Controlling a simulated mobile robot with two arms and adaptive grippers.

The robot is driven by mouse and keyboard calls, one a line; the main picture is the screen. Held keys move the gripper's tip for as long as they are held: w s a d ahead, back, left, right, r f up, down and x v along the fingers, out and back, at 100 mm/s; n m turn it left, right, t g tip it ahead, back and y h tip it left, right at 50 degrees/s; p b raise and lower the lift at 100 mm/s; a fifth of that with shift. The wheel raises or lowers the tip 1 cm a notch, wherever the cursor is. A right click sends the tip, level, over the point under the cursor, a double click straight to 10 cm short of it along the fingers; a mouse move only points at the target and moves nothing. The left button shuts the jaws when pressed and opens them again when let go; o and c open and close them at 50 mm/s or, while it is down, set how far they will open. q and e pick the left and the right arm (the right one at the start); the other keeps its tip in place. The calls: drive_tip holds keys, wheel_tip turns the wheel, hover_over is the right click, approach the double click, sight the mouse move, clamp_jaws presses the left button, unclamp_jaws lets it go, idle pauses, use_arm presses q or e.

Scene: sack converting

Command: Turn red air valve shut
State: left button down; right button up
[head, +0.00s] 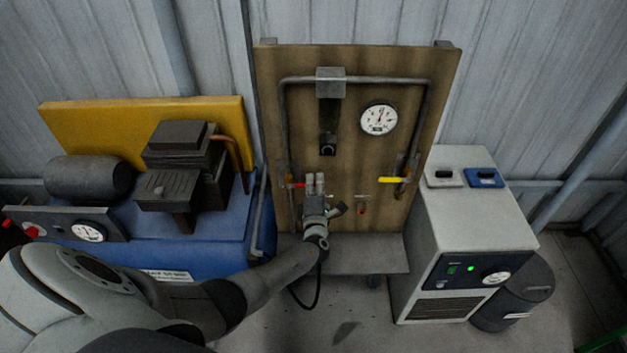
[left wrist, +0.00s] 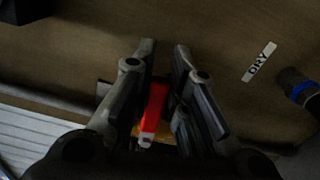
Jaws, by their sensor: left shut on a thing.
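The red valve handle (head: 297,185) is on the left pipe of the brown wooden board (head: 350,60). In the head view it points sideways, and my gripper hides part of it. My left gripper (head: 315,182) reaches up to the board at this handle. In the left wrist view the red handle (left wrist: 154,108) lies between the two fingers of my left gripper (left wrist: 166,75), which are closed on it. A yellow valve handle (head: 391,180) points sideways on the right pipe. My right gripper is not in view.
A round gauge (head: 379,119) and a filter unit (head: 329,110) are on the board. A blue compressor (head: 205,235) stands to the left and a grey dryer cabinet (head: 455,215) to the right. A small label (left wrist: 259,62) is on the board.

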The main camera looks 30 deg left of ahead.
use_arm(q)
drive_tip(key=shift+f+m, duration=0.65)
drive_tip(key=shift+m, duration=0.25)
drive_tip(key=c, duration=1.4)
unclamp_jaws()
drive_tip(key=v, duration=1.2)
drive_tip(key=shift+d, duration=0.1)
